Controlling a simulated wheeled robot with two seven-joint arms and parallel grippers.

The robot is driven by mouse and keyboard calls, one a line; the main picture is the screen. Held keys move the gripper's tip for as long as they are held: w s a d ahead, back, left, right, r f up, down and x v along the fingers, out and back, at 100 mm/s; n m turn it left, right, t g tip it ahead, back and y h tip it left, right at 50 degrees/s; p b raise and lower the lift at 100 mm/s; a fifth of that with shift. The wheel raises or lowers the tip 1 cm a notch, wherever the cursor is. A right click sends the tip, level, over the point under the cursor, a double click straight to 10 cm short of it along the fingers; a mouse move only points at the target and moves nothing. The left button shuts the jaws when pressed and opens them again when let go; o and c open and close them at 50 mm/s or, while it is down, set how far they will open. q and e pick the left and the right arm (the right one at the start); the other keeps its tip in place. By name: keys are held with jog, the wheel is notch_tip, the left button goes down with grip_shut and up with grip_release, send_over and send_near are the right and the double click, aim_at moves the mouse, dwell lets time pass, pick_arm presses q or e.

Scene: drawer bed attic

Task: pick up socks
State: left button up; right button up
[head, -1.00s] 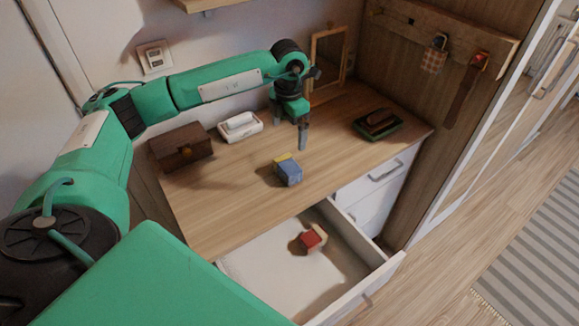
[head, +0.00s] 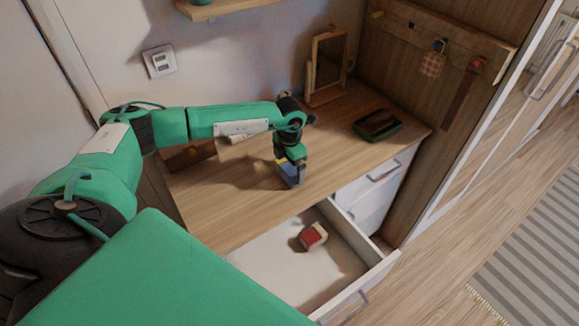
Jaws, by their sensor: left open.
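A blue folded pair of socks with a yellow part (head: 290,174) sits on the wooden desk top. My left gripper (head: 292,180) is right over it, with its fingers down at the socks' sides; the jaws are open and partly hide the socks. A red and cream folded pair (head: 313,236) lies inside the open drawer (head: 268,262). My right gripper is not in view.
The desk top (head: 225,205) is clear in front. A brush on a dark green tray (head: 378,124) and a small framed mirror (head: 327,68) stand at the back right. My left arm partly hides a brown box (head: 188,156) and a pale object behind it. Closed drawers (head: 375,185) are at the right.

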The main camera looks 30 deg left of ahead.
pick_arm(q)
jog(key=c, duration=0.9)
jog(key=shift+c, duration=0.2)
jog(key=shift+r, duration=0.1)
